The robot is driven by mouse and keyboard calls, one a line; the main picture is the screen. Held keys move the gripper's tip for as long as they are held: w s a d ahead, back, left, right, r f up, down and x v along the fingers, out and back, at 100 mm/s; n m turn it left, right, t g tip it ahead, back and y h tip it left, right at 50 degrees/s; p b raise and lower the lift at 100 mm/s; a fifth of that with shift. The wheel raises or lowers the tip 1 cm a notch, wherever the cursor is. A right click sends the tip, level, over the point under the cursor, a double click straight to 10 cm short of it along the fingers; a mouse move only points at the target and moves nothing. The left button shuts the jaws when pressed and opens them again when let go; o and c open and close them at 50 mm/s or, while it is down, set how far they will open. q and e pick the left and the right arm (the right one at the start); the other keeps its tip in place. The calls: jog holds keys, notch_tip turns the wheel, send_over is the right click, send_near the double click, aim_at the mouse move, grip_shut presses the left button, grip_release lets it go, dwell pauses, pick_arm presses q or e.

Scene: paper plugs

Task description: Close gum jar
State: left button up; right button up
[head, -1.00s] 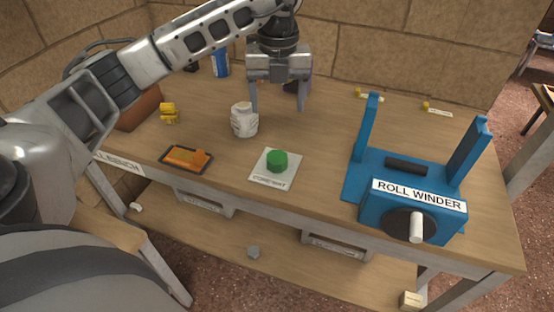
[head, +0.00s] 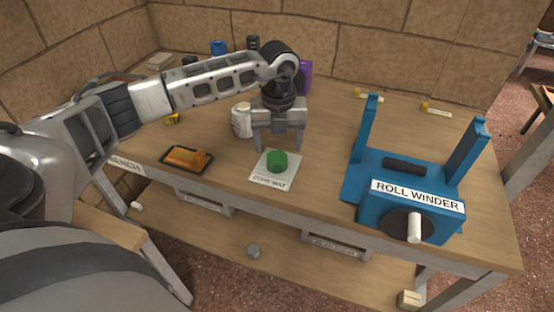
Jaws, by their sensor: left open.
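A white jar (head: 240,121), likely the gum jar, stands upright on the bench behind and left of the mat. Its top is pale; I cannot tell at this size whether a lid is on it. A green round piece (head: 277,160) sits on the white core mat (head: 268,181). My left gripper (head: 279,148) is open, pointing down just behind and above the green piece, with its fingers apart. The jar is just left of the gripper and partly covered by it. My right gripper is not in view.
A blue roll winder (head: 374,205) stands at the right of the bench. A dark tray (head: 173,164) with an orange block (head: 188,157) lies at the left. A purple object (head: 305,76) and a blue can (head: 218,48) stand at the back. The bench between mat and winder is clear.

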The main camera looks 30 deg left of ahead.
aim_at(277, 157)
pick_arm(q)
jog(key=shift+a+f+p, duration=0.2)
jog(key=shift+f+p, duration=0.25)
jog(key=shift+f, duration=2.15)
jog(key=shift+c, duration=0.3)
jog(key=c, duration=1)
